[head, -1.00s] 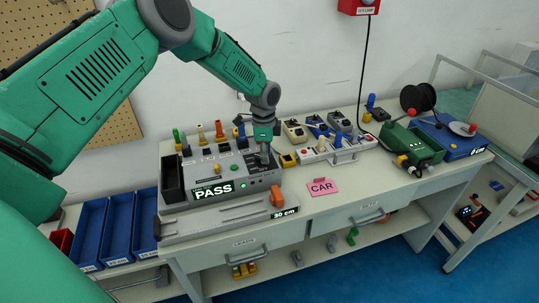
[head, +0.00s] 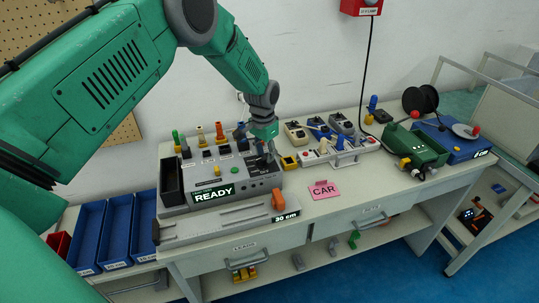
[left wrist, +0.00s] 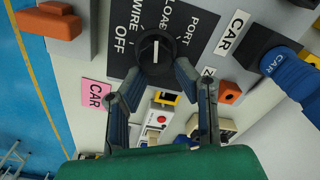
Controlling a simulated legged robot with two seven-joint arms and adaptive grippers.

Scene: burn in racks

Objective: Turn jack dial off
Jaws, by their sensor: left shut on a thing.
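The jack dial (left wrist: 155,50) is a round black knob with a white mark, on a dark plate lettered OFF, WIRE, LOAD and PORT. In the left wrist view the white mark stands upright, and OFF is to the left of the knob. My left gripper (left wrist: 158,74) has its fingertips at either side of the knob and is shut on it. In the head view my left gripper (head: 264,160) reaches down onto the right part of the grey tester (head: 235,172), hiding the dial. The tester's display (head: 214,192) reads READY. My right gripper is not in view.
Colored plugs (head: 219,131) stand behind the tester. A pink CAR card (head: 323,190) lies on the bench to its right. A white rack (head: 340,153), a green box (head: 416,147) and a blue reel base (head: 452,137) stand further right. An orange knob (head: 279,199) is in front.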

